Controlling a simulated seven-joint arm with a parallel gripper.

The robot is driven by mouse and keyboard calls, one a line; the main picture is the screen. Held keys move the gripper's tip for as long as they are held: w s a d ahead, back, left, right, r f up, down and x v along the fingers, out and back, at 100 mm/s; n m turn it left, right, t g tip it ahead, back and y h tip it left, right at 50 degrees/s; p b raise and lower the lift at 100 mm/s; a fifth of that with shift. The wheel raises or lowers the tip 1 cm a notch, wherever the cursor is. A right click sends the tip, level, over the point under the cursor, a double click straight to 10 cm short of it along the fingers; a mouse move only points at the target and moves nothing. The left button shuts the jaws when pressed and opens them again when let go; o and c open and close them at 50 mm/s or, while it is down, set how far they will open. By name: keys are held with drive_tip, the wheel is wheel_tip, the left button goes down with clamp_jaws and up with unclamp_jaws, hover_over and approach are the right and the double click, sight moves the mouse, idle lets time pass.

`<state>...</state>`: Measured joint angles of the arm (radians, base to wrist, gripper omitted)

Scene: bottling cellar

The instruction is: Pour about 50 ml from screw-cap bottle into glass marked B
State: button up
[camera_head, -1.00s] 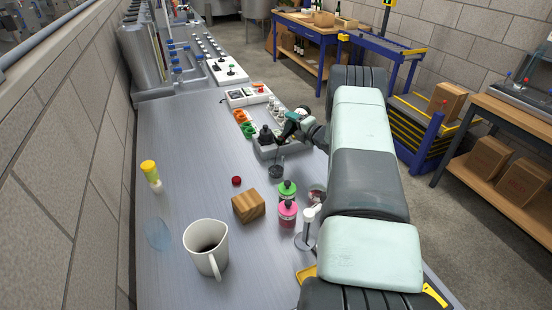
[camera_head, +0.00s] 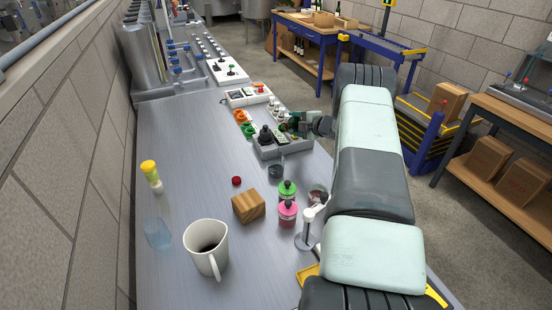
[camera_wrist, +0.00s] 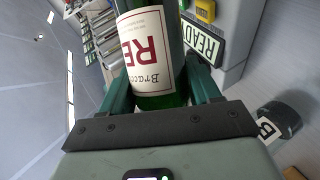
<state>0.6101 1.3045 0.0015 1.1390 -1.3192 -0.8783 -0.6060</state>
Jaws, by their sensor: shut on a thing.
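My gripper (camera_head: 308,124) is shut on a green bottle (camera_head: 291,124) beside the grey control box, on the far side of the glass. In the wrist view the green bottle (camera_wrist: 160,98) sits between my gripper's teal fingers (camera_wrist: 160,78), its white label showing "RE" in red. The bottle's mouth is out of that view, and its tilt is hard to tell. The dark glass marked B (camera_wrist: 284,120) shows at the right of the wrist view, apart from the bottle. A small dark glass (camera_head: 276,171) stands on the bench in the head view; its contents are unclear.
A red cap (camera_head: 236,181), wooden block (camera_head: 248,206), white mug (camera_head: 206,247) with dark liquid, green-topped bottle (camera_head: 287,192) and pink bottle (camera_head: 287,213) stand nearer. The control box (camera_head: 270,150) borders the glass.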

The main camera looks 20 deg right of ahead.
sight(297, 126)
drive_tip(key=shift+s+a+m+g+y, duration=0.15)
drive_tip(key=shift+a+m+g+y, duration=0.15)
drive_tip(key=shift+m+g, duration=0.15)
drive_tip(key=shift+s+a+r+m+g+y, duration=0.5)
drive_tip(key=shift+a+r+m+g+y, duration=0.2)
drive_tip(key=shift+m, duration=0.25)
drive_tip(key=shift+s+a+f+m+g+y, duration=0.25)
drive_tip(key=shift+a+f+m+y, duration=0.1)
drive_tip(key=shift+f+m, duration=0.15)
drive_tip(key=shift+a+r+m+g+y, duration=0.1)
drive_tip(key=shift+r+m+g+y, duration=0.15)
drive_tip(key=shift+m+g+y, duration=0.6)
drive_tip(key=shift+s+a+m+g+y, duration=0.15)
drive_tip(key=shift+m+y, duration=0.35)
drive_tip(key=shift+m, duration=0.3)
drive_tip(key=shift+s+m+g+y, duration=0.1)
drive_tip(key=shift+m+y, duration=0.4)
drive_tip(key=shift+m, duration=0.25)
